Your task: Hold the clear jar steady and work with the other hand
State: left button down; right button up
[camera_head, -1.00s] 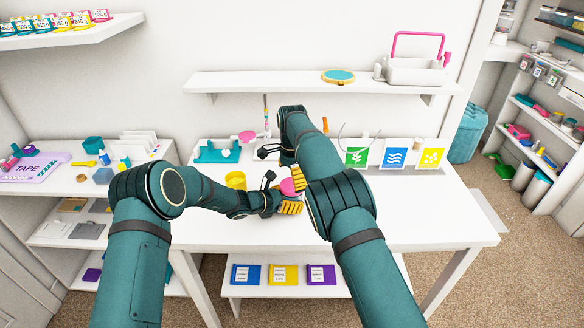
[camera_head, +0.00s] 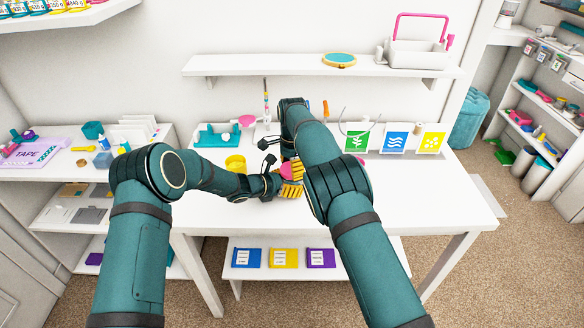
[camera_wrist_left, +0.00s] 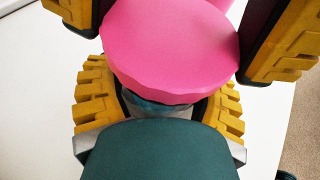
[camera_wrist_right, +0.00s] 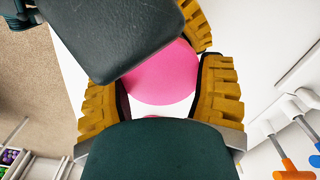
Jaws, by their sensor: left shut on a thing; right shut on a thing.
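A jar with a broad pink lid (camera_head: 286,173) stands at the middle of the white table, between my two grippers. In the left wrist view the pink lid (camera_wrist_left: 170,50) fills the top middle, and a bit of the clear jar (camera_wrist_left: 160,108) shows below it. My left gripper (camera_wrist_left: 160,105) is shut on the jar's body, below the lid. My right gripper (camera_wrist_right: 160,95) comes from above, its yellow fingers shut on the sides of the pink lid (camera_wrist_right: 162,78). The lid and fingers hide most of the jar.
A yellow round container (camera_head: 236,164) and a teal holder (camera_head: 217,136) stand left of the grippers. Green (camera_head: 356,139), blue (camera_head: 394,139) and yellow (camera_head: 431,140) cards stand at the back right. A wall shelf (camera_head: 320,66) is above. The table's front right is clear.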

jog(key=n, duration=1)
jog(key=o, duration=1.2)
jog(key=shift+r, duration=0.1)
jog(key=shift+o, duration=0.4)
notch_tip(320, 180, up, 4)
jog(key=shift+r, duration=0.15)
